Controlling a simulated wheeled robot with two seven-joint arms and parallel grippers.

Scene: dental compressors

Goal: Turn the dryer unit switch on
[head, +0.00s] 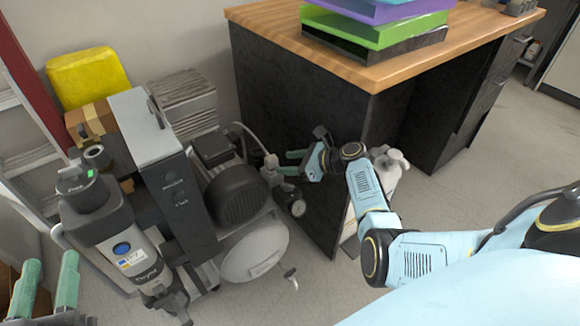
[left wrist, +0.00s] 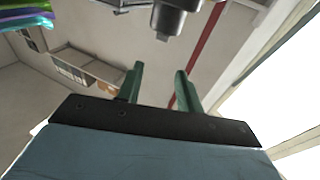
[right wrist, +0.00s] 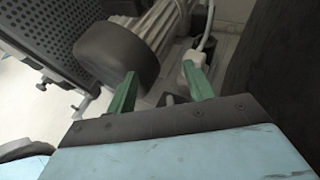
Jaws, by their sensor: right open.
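The compressor with its dryer unit stands at the left in the head view. Its tall dark box (head: 182,205) has a grey top and small markings on the front; I cannot tell which part is the switch. Beside it is a grey canister (head: 128,250) with a blue round spot. My left gripper (head: 46,284) is open and empty at the lower left, left of the canister; its fingers also show apart in the left wrist view (left wrist: 158,85). My right gripper (head: 288,163) is open, right of the motor (head: 238,192). In the right wrist view its fingers (right wrist: 160,88) are near the motor and a white hose fitting (right wrist: 191,60).
A pressure gauge (head: 298,207) and silver tank (head: 255,250) sit below my right gripper. A wooden-topped desk (head: 270,25) stands behind it, with a white bottle (head: 390,168) nearby. A yellow container (head: 88,75) is at the back left. Floor is clear at the centre bottom.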

